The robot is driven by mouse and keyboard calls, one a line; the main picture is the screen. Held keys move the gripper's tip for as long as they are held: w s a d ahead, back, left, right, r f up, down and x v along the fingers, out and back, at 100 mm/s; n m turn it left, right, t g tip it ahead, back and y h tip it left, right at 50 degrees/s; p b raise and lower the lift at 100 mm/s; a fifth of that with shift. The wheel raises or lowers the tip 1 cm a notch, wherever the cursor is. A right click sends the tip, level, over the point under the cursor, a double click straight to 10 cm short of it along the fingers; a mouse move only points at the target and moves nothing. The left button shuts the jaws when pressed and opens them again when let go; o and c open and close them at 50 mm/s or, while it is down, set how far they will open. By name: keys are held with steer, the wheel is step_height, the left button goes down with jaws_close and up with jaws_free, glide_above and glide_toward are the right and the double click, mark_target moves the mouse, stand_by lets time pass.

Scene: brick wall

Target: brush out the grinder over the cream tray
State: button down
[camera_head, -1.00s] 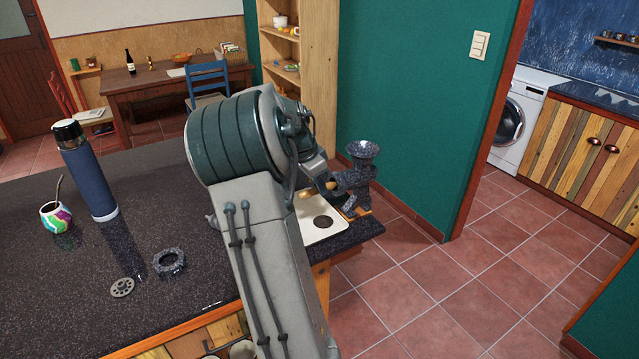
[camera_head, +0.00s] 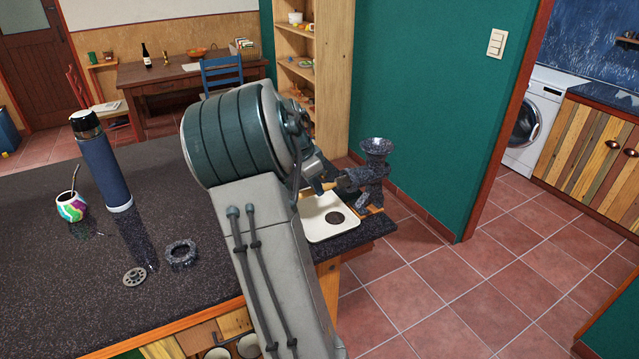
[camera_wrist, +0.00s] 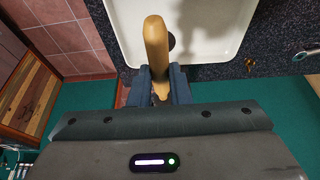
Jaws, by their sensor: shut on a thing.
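The dark speckled grinder (camera_head: 375,170) stands upright at the right corner of the counter, its funnel on top. The cream tray (camera_head: 322,232) lies in front of it, with a round dark patch (camera_head: 335,217) on it. My gripper (camera_head: 328,186) is low over the tray's back edge, beside the grinder and partly hidden by my arm. It is shut on a wooden-handled tool, likely the brush (camera_wrist: 155,45). In the wrist view my gripper (camera_wrist: 158,82) clasps it, with the tray (camera_wrist: 215,40) behind. The bristles and any contact with the grinder cannot be made out.
A blue flask (camera_head: 103,170) and a colourful mate cup (camera_head: 71,206) stand on the counter's left. A dark ring (camera_head: 181,253) and a holed disc (camera_head: 134,276) lie nearer the front. The counter between them and the tray is mostly behind my arm.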

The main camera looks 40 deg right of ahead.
steer(key=a, duration=0.2)
steer(key=w+a, duration=0.1)
steer(key=a, duration=0.2)
steer(key=shift+w+a, duration=0.15)
steer(key=shift+a, duration=0.1)
stand_by(0.8)
